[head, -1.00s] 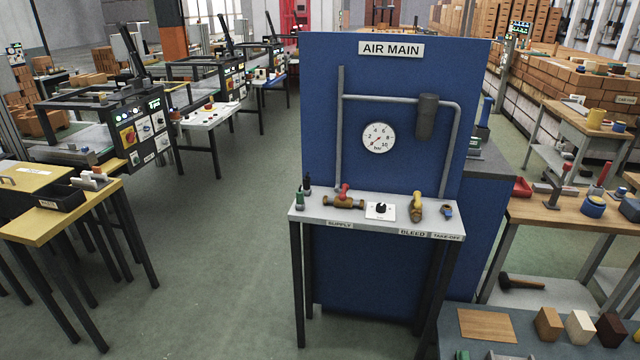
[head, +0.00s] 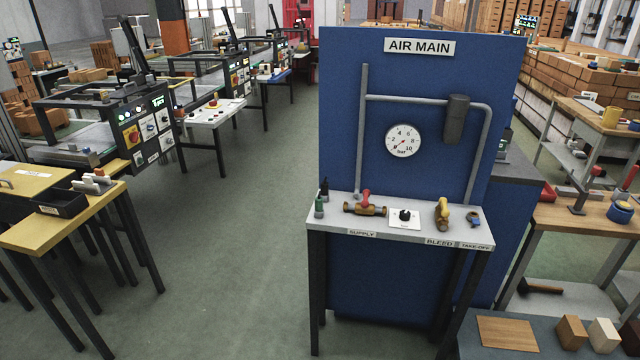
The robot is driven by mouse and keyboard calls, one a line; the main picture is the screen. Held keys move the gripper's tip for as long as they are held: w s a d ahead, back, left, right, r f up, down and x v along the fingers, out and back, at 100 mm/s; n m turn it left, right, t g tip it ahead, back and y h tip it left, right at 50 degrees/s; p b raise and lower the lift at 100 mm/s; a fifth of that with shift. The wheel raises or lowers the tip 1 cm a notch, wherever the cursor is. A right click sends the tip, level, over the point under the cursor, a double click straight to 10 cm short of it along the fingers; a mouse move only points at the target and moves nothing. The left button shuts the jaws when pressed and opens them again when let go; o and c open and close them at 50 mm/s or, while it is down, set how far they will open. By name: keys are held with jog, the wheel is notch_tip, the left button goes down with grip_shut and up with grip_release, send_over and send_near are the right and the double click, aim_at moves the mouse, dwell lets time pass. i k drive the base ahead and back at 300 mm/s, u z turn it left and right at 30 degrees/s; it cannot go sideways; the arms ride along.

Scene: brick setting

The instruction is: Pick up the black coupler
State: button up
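A small dark upright piece, which looks like the black coupler (head: 324,189), stands at the back left corner of the grey table (head: 340,226) under the AIR MAIN sign (head: 419,46). A green piece (head: 319,207) stands just in front of it and covers part of its lower end. My gripper is not in the head view.
The table also bears a red-handled brass valve (head: 365,206), a white plate with a black knob (head: 404,217), a yellow-handled valve (head: 442,214) and a small blue fitting (head: 475,221). A blue panel (head: 350,140) rises behind. Open green floor (head: 240,260) lies to the left.

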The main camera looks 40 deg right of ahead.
aim_at(324, 185)
jog(key=u, duration=0.15)
jog(key=i, duration=1.2)
jog(key=u, duration=0.5)
